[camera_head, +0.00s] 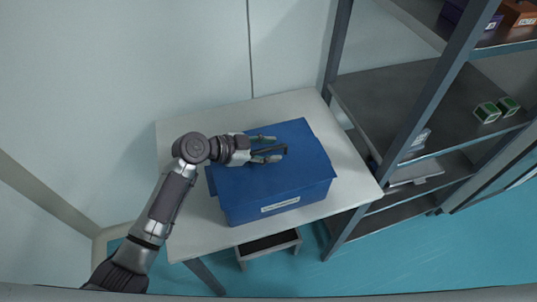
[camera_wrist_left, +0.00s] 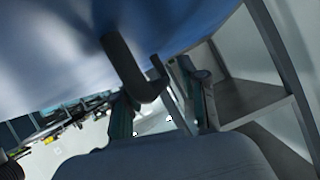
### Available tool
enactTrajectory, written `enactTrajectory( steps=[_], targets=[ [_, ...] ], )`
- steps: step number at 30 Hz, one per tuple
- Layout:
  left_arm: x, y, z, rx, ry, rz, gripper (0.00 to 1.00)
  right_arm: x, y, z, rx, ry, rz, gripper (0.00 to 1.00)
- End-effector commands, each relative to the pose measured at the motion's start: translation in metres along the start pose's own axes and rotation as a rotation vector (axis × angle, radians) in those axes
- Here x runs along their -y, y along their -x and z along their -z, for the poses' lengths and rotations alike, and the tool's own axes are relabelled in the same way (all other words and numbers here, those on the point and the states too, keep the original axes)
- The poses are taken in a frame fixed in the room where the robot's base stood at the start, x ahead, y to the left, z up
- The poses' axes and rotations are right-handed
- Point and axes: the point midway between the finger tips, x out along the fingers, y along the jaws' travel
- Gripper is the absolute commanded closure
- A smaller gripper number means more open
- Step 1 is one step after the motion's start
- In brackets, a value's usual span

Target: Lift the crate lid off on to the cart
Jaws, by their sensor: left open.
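A blue crate (camera_head: 278,201) with a pale label on its front stands on a light table. Its blue lid (camera_head: 300,135) is on top and also fills the upper left of the left wrist view (camera_wrist_left: 60,50). A dark bar handle (camera_head: 272,150) rises from the lid; it shows in the left wrist view (camera_wrist_left: 122,68) as a bent bar. My left gripper (camera_head: 275,148) is open over the lid, its fingers close to the handle. In the left wrist view the gripper (camera_wrist_left: 163,105) has the handle's end near its fingers; I cannot tell contact. I cannot make out a cart.
A grey metal shelf unit (camera_head: 400,100) stands right of the table, with small green boxes (camera_head: 487,112) on one shelf. Bare tabletop (camera_head: 352,180) shows right of the crate. A grey open bin (camera_head: 268,247) is below the table's front edge. A wall is behind.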

Motion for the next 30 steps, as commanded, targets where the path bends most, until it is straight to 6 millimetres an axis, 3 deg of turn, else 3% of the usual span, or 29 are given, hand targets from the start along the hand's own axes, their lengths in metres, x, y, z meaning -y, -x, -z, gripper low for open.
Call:
enactTrajectory(
  steps=[5, 13, 30],
  targets=[
    [0.0001, 0.0, -0.0007, 0.001, -0.001, 0.0, 0.57, 0.0019, -0.0005, -0.0054, 0.009, 0.0, 0.002, 0.67],
    [0.0002, 0.0003, -0.0007, 0.001, 0.0, 0.0, 1.0, 0.0077, -0.0006, -0.0041, 0.008, -0.003, 0.009, 0.67],
    [0.0032, 0.0045, 0.0069, 0.0, -0.005, 0.001, 1.0, 0.0047, -0.0058, -0.0036, 0.006, -0.002, 0.005, 0.67]
  ],
)
